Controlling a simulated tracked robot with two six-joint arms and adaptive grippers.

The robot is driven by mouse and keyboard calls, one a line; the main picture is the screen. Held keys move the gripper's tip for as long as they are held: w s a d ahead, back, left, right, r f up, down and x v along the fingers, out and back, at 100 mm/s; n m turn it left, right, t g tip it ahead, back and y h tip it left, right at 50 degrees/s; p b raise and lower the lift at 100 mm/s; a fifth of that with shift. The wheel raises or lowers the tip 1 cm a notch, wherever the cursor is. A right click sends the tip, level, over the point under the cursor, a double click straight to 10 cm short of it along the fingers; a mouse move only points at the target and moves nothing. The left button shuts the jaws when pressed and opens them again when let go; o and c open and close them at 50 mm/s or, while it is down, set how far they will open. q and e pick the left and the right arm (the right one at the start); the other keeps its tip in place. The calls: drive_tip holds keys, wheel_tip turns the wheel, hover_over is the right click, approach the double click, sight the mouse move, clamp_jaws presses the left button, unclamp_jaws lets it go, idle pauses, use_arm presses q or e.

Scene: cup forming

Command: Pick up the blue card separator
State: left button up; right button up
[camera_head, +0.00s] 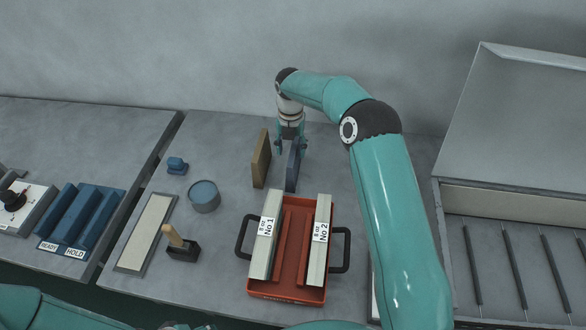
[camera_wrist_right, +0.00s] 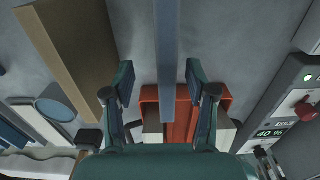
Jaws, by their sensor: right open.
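The blue card separator (camera_head: 292,168) is a thin dark blue plate standing upright on the table, behind the red tray. In the right wrist view it is a narrow blue-grey bar (camera_wrist_right: 166,45) running from the top edge down between the two fingers. My right gripper (camera_head: 289,146) is open at the far top end of the separator, with a finger on each side. In its wrist view the gripper (camera_wrist_right: 160,82) shows a gap on both sides of the bar; contact is not visible. My left gripper is not in view; only part of that arm shows at lower left.
A tan upright plate (camera_head: 261,160) stands close to the left of the separator. The red tray (camera_head: 289,294) with two pale blocks is in front. A blue round tin (camera_head: 204,197), a wooden-handled stamp (camera_head: 182,246) and a pale strip (camera_head: 147,232) lie left. An open box (camera_head: 457,250) is right.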

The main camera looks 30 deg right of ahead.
drive_tip(key=shift+d+f+b, duration=0.15)
drive_tip(key=shift+f+b, duration=0.85)
drive_tip(key=shift+f, duration=0.4)
drive_tip(key=shift+d+f+b, duration=0.15)
drive_tip(key=shift+f+b, duration=0.8)
drive_tip(key=shift+f, duration=0.4)
drive_tip(key=shift+s, duration=0.1)
drive_tip(key=shift+r, duration=0.1)
clamp_jaws()
